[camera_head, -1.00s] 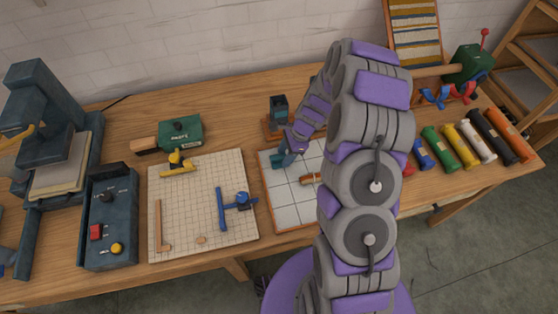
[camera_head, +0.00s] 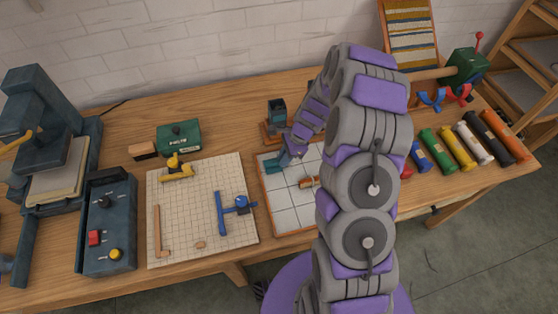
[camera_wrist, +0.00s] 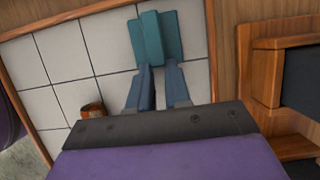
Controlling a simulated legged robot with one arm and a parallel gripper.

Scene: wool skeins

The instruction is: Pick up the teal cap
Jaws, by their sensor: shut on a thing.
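The teal cap (camera_wrist: 156,37) lies between the tips of my gripper (camera_wrist: 158,72) in the wrist view, over the white tiled board (camera_wrist: 63,53). My gripper is shut on it. In the head view the teal cap (camera_head: 273,164) shows at the left part of the tiled board, just left of my gripper (camera_head: 284,160). I cannot tell whether the cap touches the board or is slightly above it.
A small wooden piece (camera_head: 309,182) lies on the tiled board. A dark block in a wooden holder (camera_head: 277,112) stands behind it. A gridded board with a blue tool (camera_head: 236,204) is to the left. Several coloured rolls (camera_head: 459,147) lie at the right.

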